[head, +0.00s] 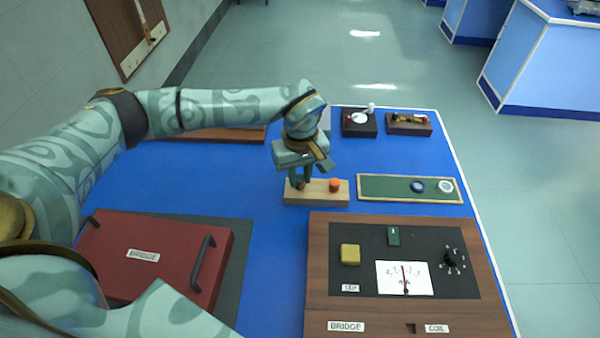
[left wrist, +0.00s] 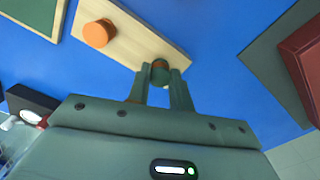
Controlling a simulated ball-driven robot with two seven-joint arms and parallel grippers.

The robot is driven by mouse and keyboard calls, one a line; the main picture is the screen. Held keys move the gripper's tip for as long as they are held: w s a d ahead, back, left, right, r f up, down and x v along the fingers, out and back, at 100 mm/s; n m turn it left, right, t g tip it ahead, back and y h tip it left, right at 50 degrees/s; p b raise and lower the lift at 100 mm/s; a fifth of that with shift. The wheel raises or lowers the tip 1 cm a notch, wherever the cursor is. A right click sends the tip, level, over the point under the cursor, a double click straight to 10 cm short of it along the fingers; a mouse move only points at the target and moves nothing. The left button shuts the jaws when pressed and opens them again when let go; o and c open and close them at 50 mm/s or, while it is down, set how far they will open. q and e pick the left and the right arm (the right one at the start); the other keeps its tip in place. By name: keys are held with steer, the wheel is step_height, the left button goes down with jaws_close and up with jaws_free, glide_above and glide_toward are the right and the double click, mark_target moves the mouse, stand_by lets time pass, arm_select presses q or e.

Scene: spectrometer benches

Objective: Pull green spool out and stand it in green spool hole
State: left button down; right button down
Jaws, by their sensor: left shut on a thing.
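My left gripper (head: 302,184) is over the left end of a pale wooden block (head: 318,198), pointing down. In the left wrist view its fingers (left wrist: 160,75) are shut on the green spool (left wrist: 160,76), a small dark green piece with a brownish end. The spool is at the block's end; I cannot tell whether it is seated in the block or just clear of it. An orange spool (head: 334,185) stands on the block's right part, apart from the fingers; it also shows in the left wrist view (left wrist: 98,33). I cannot make out the green spool hole. My right gripper is not in view.
A green board (head: 388,189) with a blue disc (head: 417,186) and a pale disc (head: 445,186) lies right of the block. A wooden meter box (head: 320,270) is in front. A red bridge case (head: 150,262) is at left. Small instruments (head: 359,122) stand behind. Blue bench top is clear between.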

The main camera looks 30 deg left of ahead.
arm_select(q)
steer(key=shift+f, duration=0.35)
steer(key=c, duration=1.3)
jaws_free()
steer(key=o, duration=0.5)
steer(key=shift+o, duration=0.2)
steer(key=shift+r, duration=0.1)
step_height(320, 180, up, 16)
steer(key=p, duration=0.4)
